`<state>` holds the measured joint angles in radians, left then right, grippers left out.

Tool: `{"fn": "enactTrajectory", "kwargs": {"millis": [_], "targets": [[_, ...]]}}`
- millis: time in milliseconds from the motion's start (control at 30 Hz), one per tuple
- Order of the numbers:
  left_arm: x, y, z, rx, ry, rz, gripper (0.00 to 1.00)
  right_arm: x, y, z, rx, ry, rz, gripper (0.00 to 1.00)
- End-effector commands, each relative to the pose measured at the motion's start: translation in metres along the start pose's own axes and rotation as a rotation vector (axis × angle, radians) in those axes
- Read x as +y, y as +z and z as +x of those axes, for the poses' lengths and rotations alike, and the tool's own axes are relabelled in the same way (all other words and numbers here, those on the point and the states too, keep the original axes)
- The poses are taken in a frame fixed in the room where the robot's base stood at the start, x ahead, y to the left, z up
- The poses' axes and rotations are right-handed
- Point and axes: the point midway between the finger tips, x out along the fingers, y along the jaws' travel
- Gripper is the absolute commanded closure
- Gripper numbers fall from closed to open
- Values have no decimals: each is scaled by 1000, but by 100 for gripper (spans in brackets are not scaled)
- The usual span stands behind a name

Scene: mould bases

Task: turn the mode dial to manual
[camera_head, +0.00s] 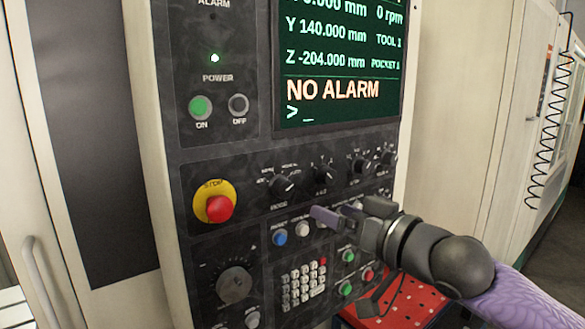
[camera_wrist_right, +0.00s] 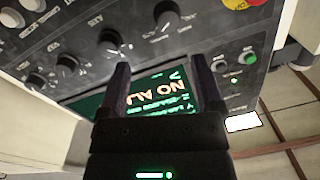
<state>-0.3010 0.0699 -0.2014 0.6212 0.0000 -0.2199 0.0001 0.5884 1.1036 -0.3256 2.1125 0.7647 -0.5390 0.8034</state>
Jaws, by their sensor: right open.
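The mode dial (camera_head: 282,188) is a black knob with a light mark on the control panel, right of the yellow and red stop button (camera_head: 218,207). Its light mark appears to point to the upper right. The small labels around it are too blurred to read surely. The knob also shows at the top of the right wrist view (camera_wrist_right: 165,16). My right gripper (camera_head: 336,213) is open and empty, in front of the panel, to the right of and below the mode dial, apart from it. Its two fingers (camera_wrist_right: 160,66) show in the wrist view. My left gripper is in neither view.
More black dials (camera_head: 322,174) sit in a row right of the mode dial. A blue button (camera_head: 280,238), a white button (camera_head: 303,229) and a keypad (camera_head: 304,284) lie below. The screen (camera_head: 340,60) above reads NO ALARM. A red perforated surface (camera_head: 410,300) is below my right arm.

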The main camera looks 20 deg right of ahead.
Motion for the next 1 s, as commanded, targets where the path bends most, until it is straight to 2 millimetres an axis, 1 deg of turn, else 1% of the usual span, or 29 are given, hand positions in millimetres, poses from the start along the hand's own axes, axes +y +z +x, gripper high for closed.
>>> {"fn": "enactTrajectory", "kwargs": {"millis": [67,167,300,400,500,633,867,900,967,1000], "targets": [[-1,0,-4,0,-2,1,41,-5,-6,0,2,-10,-1,15],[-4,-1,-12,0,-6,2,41,-6,-9,13,5,-12,5,15],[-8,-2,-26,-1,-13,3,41,-8,-10,48,4,-14,4,15],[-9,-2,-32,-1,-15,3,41,-8,-9,71,3,-12,2,15],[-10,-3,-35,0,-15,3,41,-7,-8,86,3,-12,1,15],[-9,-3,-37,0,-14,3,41,-7,-6,96,2,-11,-2,15],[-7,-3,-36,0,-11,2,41,-6,-4,98,1,-11,-3,15],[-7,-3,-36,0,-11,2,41,-6,-4,98,1,-11,-3,19],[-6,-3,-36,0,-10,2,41,-6,-4,98,1,-11,-2,32],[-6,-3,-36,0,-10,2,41,-6,-4,98,1,-11,-2,41]]}}
